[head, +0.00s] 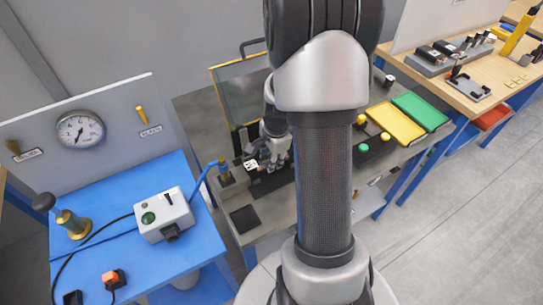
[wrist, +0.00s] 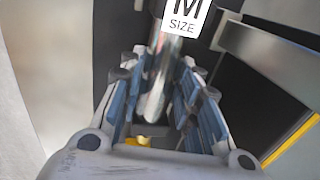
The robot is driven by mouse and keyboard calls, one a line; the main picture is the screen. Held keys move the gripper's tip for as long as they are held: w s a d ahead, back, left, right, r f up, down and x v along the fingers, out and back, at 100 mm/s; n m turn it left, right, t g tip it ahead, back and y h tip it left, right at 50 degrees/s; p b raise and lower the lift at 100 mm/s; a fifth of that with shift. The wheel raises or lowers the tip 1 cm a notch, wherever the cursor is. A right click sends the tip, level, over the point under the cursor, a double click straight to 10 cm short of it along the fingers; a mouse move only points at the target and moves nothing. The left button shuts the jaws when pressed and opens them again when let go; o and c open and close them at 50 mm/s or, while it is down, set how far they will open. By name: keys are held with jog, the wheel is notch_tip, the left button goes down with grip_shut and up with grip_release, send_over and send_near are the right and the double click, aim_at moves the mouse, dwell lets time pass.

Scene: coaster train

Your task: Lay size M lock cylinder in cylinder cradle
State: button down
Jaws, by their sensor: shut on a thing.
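My gripper (wrist: 160,85) is shut on a shiny metal cylinder (wrist: 158,92), which lies between its blue-padded fingers in the wrist view. A white "M SIZE" label (wrist: 187,18) shows at the far end of the cylinder; I cannot tell whether it is fixed to it or stands behind. In the head view my gripper (head: 258,164) is over the left part of the grey workbench, with the white label (head: 251,164) at its tips. The cylinder itself is too small to make out there. I cannot make out the cradle for certain in either view.
A framed clear panel (head: 240,85) stands behind my gripper. Yellow (head: 396,122) and green (head: 420,111) trays are to the right. A blue table (head: 120,215) stands left.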

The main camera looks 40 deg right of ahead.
jog(key=shift+f, duration=0.35)
jog(key=c, duration=1.6)
grip_release()
jog(key=o, duration=0.5)
jog(key=shift+s+f, duration=0.1)
notch_tip(320, 180, up, 12)
jog(key=s, duration=0.1)
jog(key=shift+s+a, duration=0.2)
jog(key=shift+s, duration=0.15)
